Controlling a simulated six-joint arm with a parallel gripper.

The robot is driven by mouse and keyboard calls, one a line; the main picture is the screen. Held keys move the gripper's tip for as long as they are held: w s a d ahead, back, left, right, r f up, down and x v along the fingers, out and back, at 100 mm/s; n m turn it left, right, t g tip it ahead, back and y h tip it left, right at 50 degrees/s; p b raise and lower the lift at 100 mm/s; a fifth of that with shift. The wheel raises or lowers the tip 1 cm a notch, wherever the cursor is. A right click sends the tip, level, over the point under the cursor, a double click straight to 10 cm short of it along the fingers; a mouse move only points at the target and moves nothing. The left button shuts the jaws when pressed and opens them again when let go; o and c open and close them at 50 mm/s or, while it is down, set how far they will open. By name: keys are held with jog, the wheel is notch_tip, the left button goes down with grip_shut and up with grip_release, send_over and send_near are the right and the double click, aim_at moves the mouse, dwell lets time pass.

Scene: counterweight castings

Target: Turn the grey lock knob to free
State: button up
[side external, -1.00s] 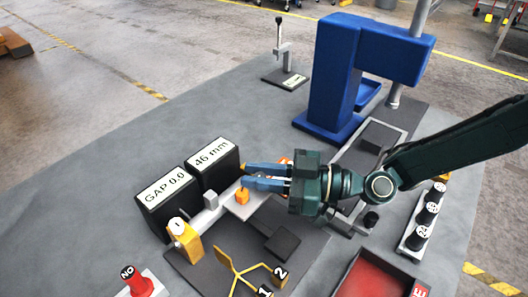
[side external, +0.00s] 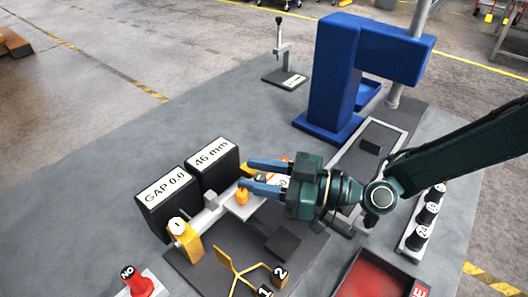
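My gripper (side external: 246,171) has two blue fingers spread apart, with a visible gap between them. It hangs above the slide of the measuring fixture, near a yellow-orange part (side external: 249,169) that shows between the fingertips. I see no grip on anything. An orange knob (side external: 242,197) sits on the light grey plate (side external: 246,210) just below the fingers. I cannot clearly make out which part is the grey lock knob. A small grey block (side external: 211,199) stands left of the fingers on the slide, and the gripper hides part of the fixture.
Black displays reading GAP 0.0 (side external: 167,188) and 46 mm (side external: 212,152) stand behind the fixture. A yellow post (side external: 187,243), a yellow fork (side external: 237,267) and a red NO knob (side external: 138,285) are in front. A blue press (side external: 335,90) and a red tray (side external: 375,278) are to the right.

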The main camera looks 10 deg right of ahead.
jog(key=shift+m+t+h, duration=0.4)
jog(key=shift+m+t, duration=0.2)
jog(key=shift+t, duration=0.3)
jog(key=shift+t, duration=0.3)
